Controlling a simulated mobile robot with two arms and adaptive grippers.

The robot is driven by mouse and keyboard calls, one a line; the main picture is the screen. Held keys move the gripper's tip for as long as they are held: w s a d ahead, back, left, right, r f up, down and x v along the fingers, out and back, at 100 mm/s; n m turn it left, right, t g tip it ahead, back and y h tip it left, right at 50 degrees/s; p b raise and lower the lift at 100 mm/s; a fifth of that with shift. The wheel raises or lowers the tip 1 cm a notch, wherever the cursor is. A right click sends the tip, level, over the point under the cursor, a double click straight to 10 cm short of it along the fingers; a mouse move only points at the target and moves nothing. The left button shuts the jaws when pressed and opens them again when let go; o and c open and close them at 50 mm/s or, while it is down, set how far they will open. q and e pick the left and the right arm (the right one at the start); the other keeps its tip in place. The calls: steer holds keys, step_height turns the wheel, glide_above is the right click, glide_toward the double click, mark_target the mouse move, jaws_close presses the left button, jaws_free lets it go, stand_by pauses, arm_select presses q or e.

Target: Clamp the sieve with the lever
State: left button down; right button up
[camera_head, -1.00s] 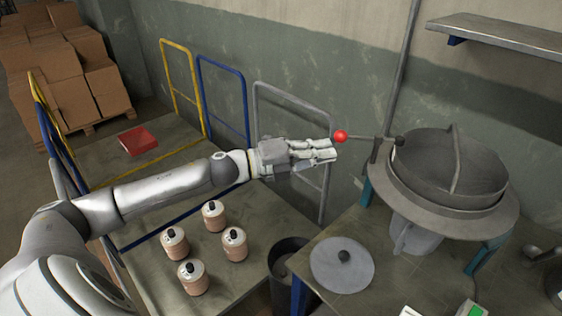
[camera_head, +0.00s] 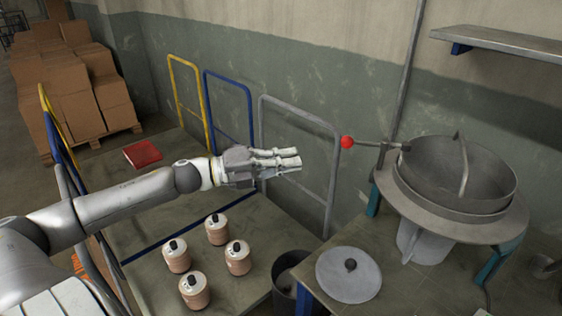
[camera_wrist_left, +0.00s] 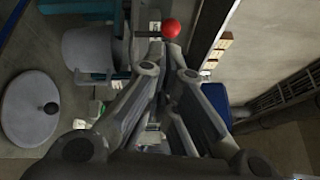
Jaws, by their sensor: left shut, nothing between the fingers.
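The sieve (camera_head: 490,172) is a round grey metal bowl with a strap across its top, seated on a wide ring stand at the right of the head view. The lever (camera_head: 372,144) sticks out left from the sieve's side and ends in a red ball knob (camera_head: 347,142). The knob also shows in the left wrist view (camera_wrist_left: 171,28), beyond the fingertips. My left gripper (camera_head: 298,159) is shut and empty, left of the knob and clearly apart from it. My right gripper is not in view.
A grey lid with a black knob (camera_head: 348,283) lies on the table left of the sieve. Several copper-coloured canisters (camera_head: 217,230) stand on a cart with yellow, blue and grey rails (camera_head: 330,180). A dark bin (camera_head: 290,272) stands between. A wall shelf (camera_head: 505,42) is above right.

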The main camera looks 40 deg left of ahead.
arm_select(q)
steer(key=shift+s+a, duration=0.45)
steer(key=shift+a, duration=0.2)
